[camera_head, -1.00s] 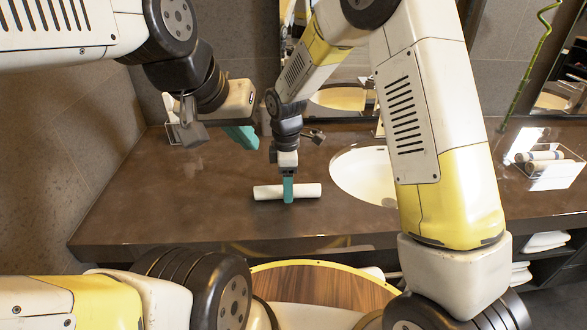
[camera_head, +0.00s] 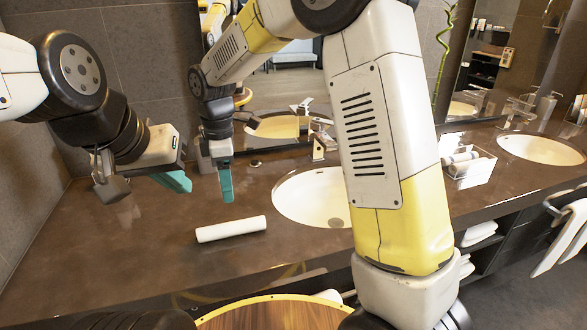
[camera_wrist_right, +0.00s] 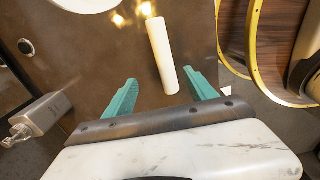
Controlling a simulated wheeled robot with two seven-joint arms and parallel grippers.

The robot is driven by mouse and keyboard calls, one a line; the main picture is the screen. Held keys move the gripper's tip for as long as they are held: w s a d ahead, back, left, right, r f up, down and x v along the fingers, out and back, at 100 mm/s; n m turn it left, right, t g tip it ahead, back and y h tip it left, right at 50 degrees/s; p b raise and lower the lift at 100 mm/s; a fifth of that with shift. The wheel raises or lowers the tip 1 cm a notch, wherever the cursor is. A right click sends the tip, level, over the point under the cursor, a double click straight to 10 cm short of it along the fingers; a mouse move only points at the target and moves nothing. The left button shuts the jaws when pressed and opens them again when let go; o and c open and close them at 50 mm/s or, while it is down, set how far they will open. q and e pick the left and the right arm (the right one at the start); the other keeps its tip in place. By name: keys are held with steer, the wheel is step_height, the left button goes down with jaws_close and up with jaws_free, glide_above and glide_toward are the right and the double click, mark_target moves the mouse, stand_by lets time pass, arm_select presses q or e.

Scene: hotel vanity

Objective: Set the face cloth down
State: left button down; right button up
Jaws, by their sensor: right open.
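The face cloth, a white roll (camera_head: 231,229), lies on the brown counter (camera_head: 130,255) left of the near basin. It also shows in the right wrist view (camera_wrist_right: 162,55), beyond and partly between the teal fingers. My right gripper (camera_head: 226,183) is open and empty, raised above the counter behind the roll and apart from it. Both its fingers show in the right wrist view (camera_wrist_right: 162,90). My left gripper (camera_head: 176,182) hangs over the counter at the left; its finger opening cannot be made out.
The near basin (camera_head: 315,197) lies right of the roll, with a tap behind it. A white tray with rolled cloths (camera_head: 468,167) stands further right. A soap bottle (camera_wrist_right: 38,115) shows in the right wrist view. The counter's left part is clear.

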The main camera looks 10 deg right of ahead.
steer(key=s+d+r+m+t+y, duration=0.1)
steer(key=s+d+r+m, duration=0.2)
steer(key=d+r+m, duration=0.3)
steer(key=s+d+r+m+t+y, duration=0.1)
steer(key=s+d+r+m+t, duration=0.15)
steer(key=d+r, duration=0.45)
steer(key=s+d+f+m+t, duration=0.1)
steer(key=s+d+m+t, duration=0.1)
steer(key=s+d+m, duration=0.8)
steer(key=shift+s+d+m, duration=0.35)
steer(key=shift+s+m, duration=0.1)
steer(key=shift+s, duration=0.45)
steer(key=shift+t, duration=0.25)
